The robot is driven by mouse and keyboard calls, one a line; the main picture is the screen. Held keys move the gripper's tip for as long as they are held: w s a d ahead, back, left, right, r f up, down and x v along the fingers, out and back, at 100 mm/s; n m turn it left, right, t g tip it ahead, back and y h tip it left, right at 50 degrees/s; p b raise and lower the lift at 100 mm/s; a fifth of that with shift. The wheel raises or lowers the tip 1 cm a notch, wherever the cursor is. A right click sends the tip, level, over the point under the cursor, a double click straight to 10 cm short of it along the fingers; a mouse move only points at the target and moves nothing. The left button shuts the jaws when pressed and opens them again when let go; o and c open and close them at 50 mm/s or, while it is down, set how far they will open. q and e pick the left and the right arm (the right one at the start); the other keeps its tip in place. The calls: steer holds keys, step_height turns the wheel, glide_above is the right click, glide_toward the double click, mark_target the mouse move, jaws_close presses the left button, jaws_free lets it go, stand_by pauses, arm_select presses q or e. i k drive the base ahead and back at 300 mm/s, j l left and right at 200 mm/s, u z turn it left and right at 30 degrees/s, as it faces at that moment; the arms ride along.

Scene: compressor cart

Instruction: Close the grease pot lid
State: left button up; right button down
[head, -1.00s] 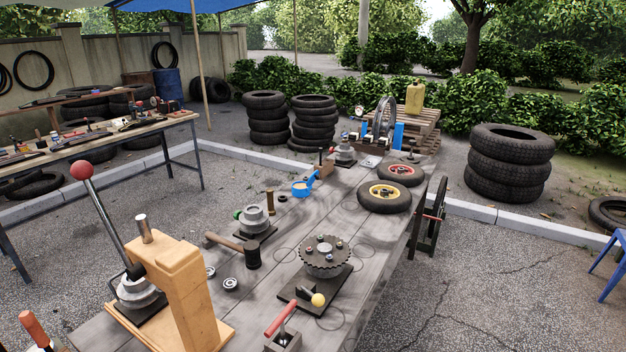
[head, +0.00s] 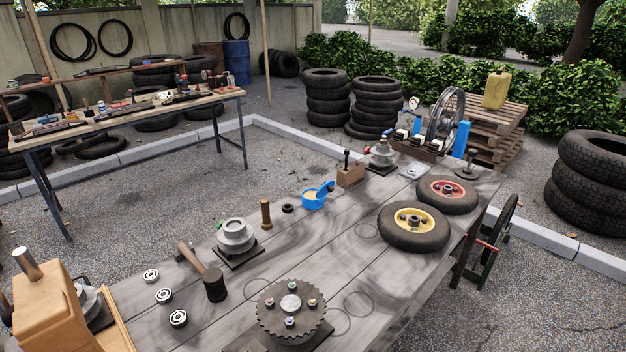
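The grease pot (head: 313,201) is a small blue pot with tan grease showing inside. It stands on the grey plank table near its far-left edge, in the middle of the head view. Its blue lid (head: 326,187) is raised at the pot's right side, so the pot is open. Neither of my grippers shows in the head view.
A brass cylinder (head: 266,212) and a small black ring (head: 288,208) stand left of the pot. A wooden block (head: 350,175) with a black upright tool is behind it. Tyred wheels (head: 414,227) lie to the right. Bare planks lie in front of the pot.

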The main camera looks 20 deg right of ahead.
mark_target(327, 186)
steer(key=i+l+u, duration=0.15)
steer(key=l+u, duration=0.3)
steer(key=l, duration=0.4)
steer(key=l+u, duration=0.45)
steer(key=l, duration=0.45)
steer(key=k+l+u, duration=0.1)
steer(key=l+u, duration=0.35)
steer(key=l, duration=0.45)
